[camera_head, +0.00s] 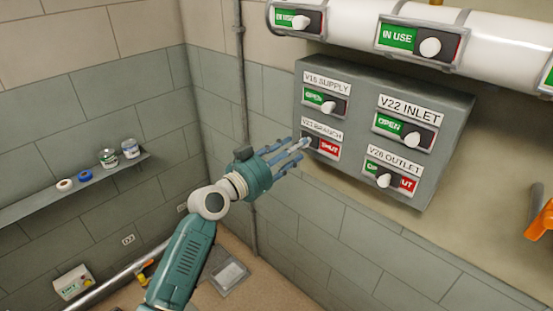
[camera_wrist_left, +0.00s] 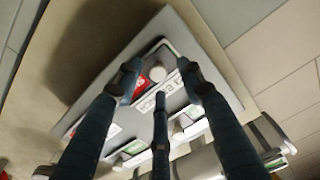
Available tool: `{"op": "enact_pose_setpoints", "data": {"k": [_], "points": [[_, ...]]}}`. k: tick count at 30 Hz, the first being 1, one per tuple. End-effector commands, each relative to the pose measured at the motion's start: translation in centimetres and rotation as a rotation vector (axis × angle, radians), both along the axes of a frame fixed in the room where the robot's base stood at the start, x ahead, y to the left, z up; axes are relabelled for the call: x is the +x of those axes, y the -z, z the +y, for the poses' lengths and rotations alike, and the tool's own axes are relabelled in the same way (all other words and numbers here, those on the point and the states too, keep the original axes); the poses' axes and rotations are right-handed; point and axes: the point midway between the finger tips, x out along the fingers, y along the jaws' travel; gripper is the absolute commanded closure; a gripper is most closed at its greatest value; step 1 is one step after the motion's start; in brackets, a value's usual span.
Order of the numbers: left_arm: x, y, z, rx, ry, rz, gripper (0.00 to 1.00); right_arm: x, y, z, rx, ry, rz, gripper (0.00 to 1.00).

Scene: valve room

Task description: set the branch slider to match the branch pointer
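A grey panel (camera_head: 440,150) holds labelled sliders with white knobs. The branch slider (camera_head: 328,149) is at its lower left, with red SHUT showing right of my fingers. My left gripper (camera_head: 301,149) is at the slider's left end, and its fingers partly hide the knob. In the left wrist view, a white knob (camera_wrist_left: 157,73) beside a red patch lies between the spread fingertips of the left gripper (camera_wrist_left: 160,84). The fingers look open; I cannot tell whether any touches the knob. My right gripper is out of view. I cannot make out a branch pointer.
The supply slider (camera_head: 320,102), inlet slider (camera_head: 404,132) and outlet slider (camera_head: 390,178) are close by. A white pipe (camera_head: 350,25) with IN USE sliders runs above. An orange part (camera_head: 540,217) is at the right edge. A shelf (camera_head: 40,200) with jars is at left.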

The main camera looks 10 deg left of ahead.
Motion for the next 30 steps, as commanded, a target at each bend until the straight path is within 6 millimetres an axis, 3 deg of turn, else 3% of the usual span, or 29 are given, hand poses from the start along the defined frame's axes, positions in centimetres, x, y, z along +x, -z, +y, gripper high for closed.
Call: {"op": "enact_pose_setpoints", "data": {"k": [6, 13, 26, 30], "points": [[-4.0, 0.2, 3.0, 0.005, -0.001, 0.002, 0.61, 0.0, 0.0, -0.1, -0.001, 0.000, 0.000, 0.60], [-6.8, 0.2, 5.2, 0.003, -0.003, 0.002, 0.61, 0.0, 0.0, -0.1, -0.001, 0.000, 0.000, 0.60], [-7.5, 0.1, 5.7, -0.001, -0.001, 0.003, 0.61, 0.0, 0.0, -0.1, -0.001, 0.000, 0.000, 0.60], [-7.1, 1.9, 6.2, 0.001, -0.020, 0.035, 0.61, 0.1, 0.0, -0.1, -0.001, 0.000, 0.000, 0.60]]}}
